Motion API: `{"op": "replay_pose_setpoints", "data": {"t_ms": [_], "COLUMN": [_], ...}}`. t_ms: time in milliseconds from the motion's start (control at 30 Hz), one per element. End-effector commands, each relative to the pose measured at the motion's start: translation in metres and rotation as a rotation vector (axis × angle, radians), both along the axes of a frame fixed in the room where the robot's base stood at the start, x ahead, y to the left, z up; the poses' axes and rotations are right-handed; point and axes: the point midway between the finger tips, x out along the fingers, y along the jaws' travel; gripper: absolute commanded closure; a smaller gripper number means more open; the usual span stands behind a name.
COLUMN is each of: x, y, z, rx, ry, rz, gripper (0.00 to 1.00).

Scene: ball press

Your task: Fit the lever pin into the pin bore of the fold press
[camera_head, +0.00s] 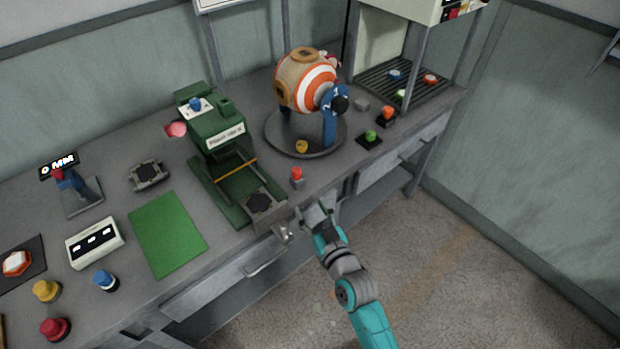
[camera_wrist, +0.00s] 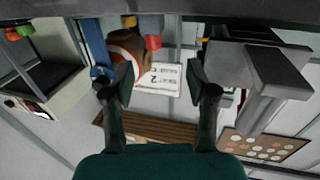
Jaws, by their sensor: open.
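The green fold press (camera_head: 226,140) stands on the bench with a white label, a blue knob on top and a long green base. A pink-red round knob (camera_head: 176,129) shows at its left side. I cannot make out the pin bore. A red-topped peg (camera_head: 297,173), perhaps the lever pin, stands upright in a small grey block right of the press base. A red piece (camera_wrist: 153,42), likely the same peg, shows beyond my fingertips in the wrist view. My gripper (camera_head: 296,223) is open and empty at the bench's front edge, apart from the peg; its fingers (camera_wrist: 161,82) are spread.
An orange-and-white striped drum (camera_head: 309,82) with a blue arm stands on a round base behind the peg. A green mat (camera_head: 167,234) lies left of the press. Drawer handles (camera_head: 265,262) project below the front edge. Open floor (camera_head: 455,270) lies to the right.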

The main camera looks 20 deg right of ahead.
Motion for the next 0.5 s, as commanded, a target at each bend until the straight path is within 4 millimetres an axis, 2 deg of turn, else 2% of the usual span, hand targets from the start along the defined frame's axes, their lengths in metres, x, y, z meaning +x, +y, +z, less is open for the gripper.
{"op": "replay_pose_setpoints", "data": {"t_ms": [33,100,267,500], "x": [0.012,0.023,0.036,0.068], "y": [0.000,0.000,0.001,0.003], "z": [0.006,0.011,0.015,0.015], "rx": [-0.001,-0.001,-0.003,-0.003], "ry": [-0.010,-0.015,-0.020,-0.021], "rz": [0.003,0.008,0.012,0.013], "gripper": [0.43,0.43,0.43,0.43]}}
